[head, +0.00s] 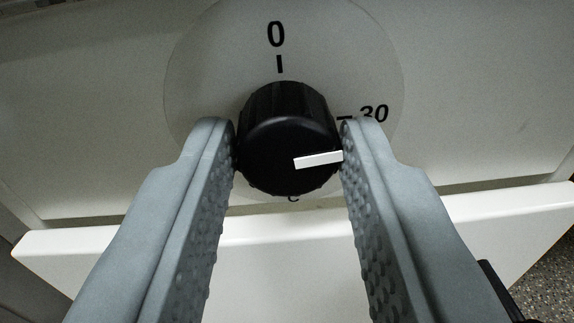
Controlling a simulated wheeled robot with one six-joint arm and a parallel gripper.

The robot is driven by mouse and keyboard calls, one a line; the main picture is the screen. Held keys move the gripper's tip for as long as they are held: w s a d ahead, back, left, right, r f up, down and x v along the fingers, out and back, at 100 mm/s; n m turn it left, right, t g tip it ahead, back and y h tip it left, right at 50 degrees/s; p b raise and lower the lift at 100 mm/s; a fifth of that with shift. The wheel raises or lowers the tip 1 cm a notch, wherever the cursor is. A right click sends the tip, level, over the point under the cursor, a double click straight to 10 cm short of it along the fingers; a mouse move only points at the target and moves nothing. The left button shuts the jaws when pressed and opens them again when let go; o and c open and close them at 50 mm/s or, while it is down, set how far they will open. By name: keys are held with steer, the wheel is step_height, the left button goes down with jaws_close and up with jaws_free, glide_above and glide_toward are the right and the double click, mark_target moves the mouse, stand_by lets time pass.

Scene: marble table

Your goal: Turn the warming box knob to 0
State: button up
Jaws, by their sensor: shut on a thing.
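The warming box knob (285,140) is black and ribbed, with a white pointer line (319,160) on its face. The pointer points right, towards the side of the "30" mark (372,114). The "0" mark (276,35) with its tick is on the dial plate (215,60) straight above the knob. My gripper (289,145) is shut on the knob, one grey fingertip on its left side and one on its right. The lower part of the dial is mostly hidden behind the knob and fingers; a small "C" shows below.
The white front panel (90,130) of the warming box surrounds the dial. A white ledge (110,250) juts out below it. A speckled surface (550,285) and a dark object show at the lower right.

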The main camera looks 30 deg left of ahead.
steer(key=n, duration=0.8)
steer(key=shift+f+n, duration=0.1)
steer(key=shift+n, duration=0.3)
steer(key=n, duration=0.4)
steer(key=shift+f+n+y, duration=0.1)
steer(key=shift+n+y, duration=0.2)
steer(key=shift+n, duration=1.7)
steer(key=shift+a+n, duration=0.1)
steer(key=shift+n, duration=0.2)
steer(key=o, duration=1)
steer(key=shift+s, duration=0.15)
steer(key=v, duration=1.7)
steer(key=shift+f, duration=0.25)
